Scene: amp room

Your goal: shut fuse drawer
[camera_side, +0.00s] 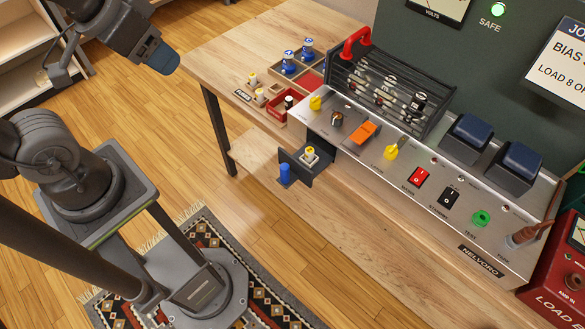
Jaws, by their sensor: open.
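The fuse drawer (318,169) is a small dark tray that stands out from the front of the silver amp chassis (345,143), near its left end. A white and yellow fuse-like piece (309,156) sits in it. A blue knob (285,174) is on its outer face. My gripper (163,62), with a blue tip, is open in the upper left, well apart from the drawer, beyond the bench's left edge. The gap between its fingers is hard to make out from this angle.
A black tube cage (391,88) with a red handle (354,44) stands on the chassis. Switches and knobs line the panel. Left of it, a red tray (281,107) and blue-topped parts (288,62) lie on the wooden bench (232,52). Open floor lies before the drawer.

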